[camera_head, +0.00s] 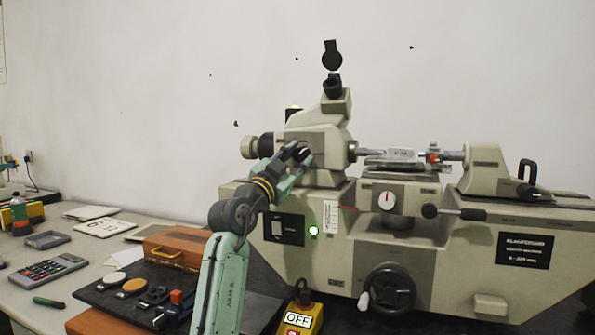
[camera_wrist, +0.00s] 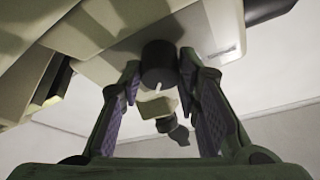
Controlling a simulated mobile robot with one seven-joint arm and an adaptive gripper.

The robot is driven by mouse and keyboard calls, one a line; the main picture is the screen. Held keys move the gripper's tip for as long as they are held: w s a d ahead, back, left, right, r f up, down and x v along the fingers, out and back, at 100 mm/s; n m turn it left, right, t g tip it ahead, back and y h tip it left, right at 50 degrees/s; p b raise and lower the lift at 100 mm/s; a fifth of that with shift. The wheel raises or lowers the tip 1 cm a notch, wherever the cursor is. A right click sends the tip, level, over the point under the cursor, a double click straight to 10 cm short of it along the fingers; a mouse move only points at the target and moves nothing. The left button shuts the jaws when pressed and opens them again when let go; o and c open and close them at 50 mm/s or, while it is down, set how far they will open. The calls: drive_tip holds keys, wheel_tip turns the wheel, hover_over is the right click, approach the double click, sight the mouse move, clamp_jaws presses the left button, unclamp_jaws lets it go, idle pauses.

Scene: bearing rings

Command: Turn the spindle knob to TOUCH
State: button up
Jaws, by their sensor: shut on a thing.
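The measuring machine (camera_head: 400,230) is a large cream bench instrument. My gripper (camera_head: 297,153) is at the front of its left upper housing, below the eyepiece. In the wrist view, a black round knob (camera_wrist: 158,62) with a white index line sits between the fingertips of my gripper (camera_wrist: 160,72). The fingers are shut on this knob, which I take for the spindle knob. In the head view the fingers largely hide it, and no TOUCH lettering is readable in either view.
A wooden box (camera_head: 178,247) and a dark mat (camera_head: 112,300) with small parts lie on the bench at left. A yellow OFF box (camera_head: 300,316) stands in front.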

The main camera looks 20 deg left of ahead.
drive_tip(key=m+h, duration=0.1)
drive_tip(key=m, duration=0.1)
drive_tip(key=m+g+h, duration=0.1)
drive_tip(key=m, duration=0.1)
drive_tip(key=m+g+p, duration=0.1)
drive_tip(key=m, duration=0.2)
drive_tip(key=shift+a+r+h, duration=0.15)
drive_tip(key=shift+r+h, duration=0.15)
drive_tip(key=shift+h, duration=0.1)
drive_tip(key=shift+m+g+p, duration=1.1)
drive_tip(key=shift+m, duration=1.4)
drive_tip(key=o, duration=1.2)
drive_tip(key=shift+c, duration=0.2)
drive_tip(key=shift+f, duration=0.1)
drive_tip(key=shift+s+a, duration=0.1)
drive_tip(key=v, duration=1.1)
drive_tip(key=shift+s+a, duration=0.3)
drive_tip(key=shift+f, duration=0.1)
